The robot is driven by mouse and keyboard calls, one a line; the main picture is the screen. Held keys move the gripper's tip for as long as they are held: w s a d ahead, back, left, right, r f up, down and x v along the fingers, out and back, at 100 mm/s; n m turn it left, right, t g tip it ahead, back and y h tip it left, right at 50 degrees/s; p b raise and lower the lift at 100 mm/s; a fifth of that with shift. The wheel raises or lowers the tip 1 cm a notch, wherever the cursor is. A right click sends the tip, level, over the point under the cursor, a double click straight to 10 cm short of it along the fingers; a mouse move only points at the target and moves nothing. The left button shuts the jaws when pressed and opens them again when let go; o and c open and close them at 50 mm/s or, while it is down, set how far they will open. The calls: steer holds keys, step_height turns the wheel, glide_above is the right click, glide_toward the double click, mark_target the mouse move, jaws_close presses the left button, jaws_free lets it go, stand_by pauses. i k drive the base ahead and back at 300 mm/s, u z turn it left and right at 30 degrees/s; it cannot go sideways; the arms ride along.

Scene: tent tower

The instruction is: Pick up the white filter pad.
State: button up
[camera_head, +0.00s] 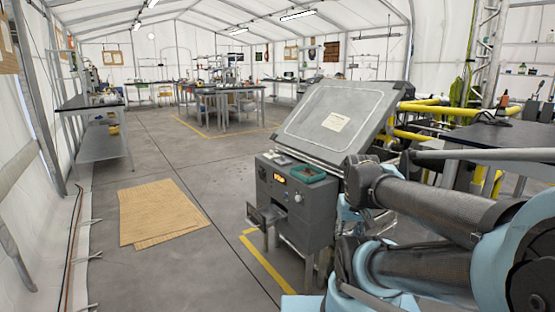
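I cannot clearly make out a white filter pad. A small pale flat item (277,158) lies on top of the grey machine (297,215), left of a teal tray (308,174); it is too small to tell whether it is the pad. My arm comes in from the right and covers part of the machine's right side. My gripper does not show, so I cannot tell what it is near or whether it holds anything.
The machine's large tilted lid (340,118) stands raised, with a pale label on it. Yellow rails (420,120) and a dark table (495,138) are at right. A cardboard sheet (158,212) lies on the floor at left. The floor between is open.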

mark_target(271, 156)
steer(key=i, duration=0.9)
steer(key=u, duration=0.05)
